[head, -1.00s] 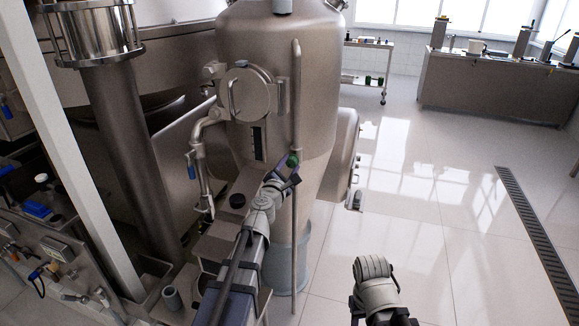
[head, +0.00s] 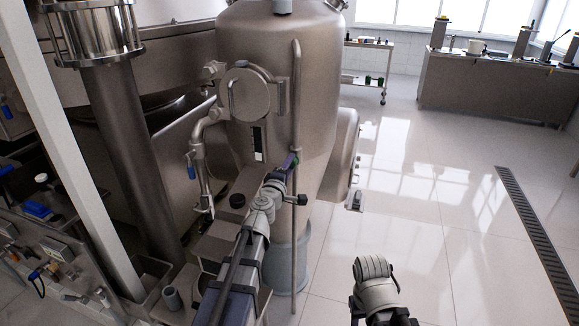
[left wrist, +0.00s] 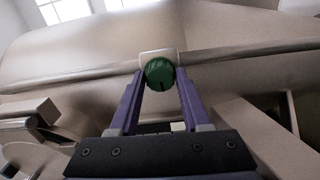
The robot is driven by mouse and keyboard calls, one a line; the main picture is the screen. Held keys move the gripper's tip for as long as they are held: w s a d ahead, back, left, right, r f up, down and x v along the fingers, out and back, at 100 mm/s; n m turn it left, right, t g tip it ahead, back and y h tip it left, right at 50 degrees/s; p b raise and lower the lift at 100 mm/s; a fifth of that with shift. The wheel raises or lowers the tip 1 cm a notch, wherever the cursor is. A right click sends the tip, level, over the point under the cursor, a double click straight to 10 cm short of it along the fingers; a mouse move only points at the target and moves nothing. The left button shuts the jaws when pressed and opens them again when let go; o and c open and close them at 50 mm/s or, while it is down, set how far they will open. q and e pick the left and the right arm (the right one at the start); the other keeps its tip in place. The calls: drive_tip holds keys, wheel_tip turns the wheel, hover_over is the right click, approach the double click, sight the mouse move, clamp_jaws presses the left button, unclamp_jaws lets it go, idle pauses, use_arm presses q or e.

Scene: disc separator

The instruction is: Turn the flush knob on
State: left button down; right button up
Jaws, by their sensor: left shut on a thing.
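The flush knob is a round green knob with a dark mark near its lower edge. It shows in the left wrist view (left wrist: 160,71), on a pale mount on a metal pipe. My left gripper (left wrist: 161,80) has its two purple fingers on either side of the knob and is shut on it. In the head view the left gripper (head: 290,162) is at the thin vertical pipe in front of the separator (head: 285,85), and its fingers largely hide the knob. My right arm shows at the bottom of the head view, but its gripper is not visible.
The thin vertical pipe (head: 296,90) runs close to my left gripper. The tiled floor (head: 430,225) to the right is open, with a bench (head: 490,88) and trolley (head: 368,60) behind.

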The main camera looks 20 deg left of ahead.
use_arm(q)
drive_tip(key=shift+m, duration=0.6)
drive_tip(key=shift+c, duration=1.9)
unclamp_jaws()
drive_tip(key=s, duration=0.8)
drive_tip(key=shift+a, duration=0.1)
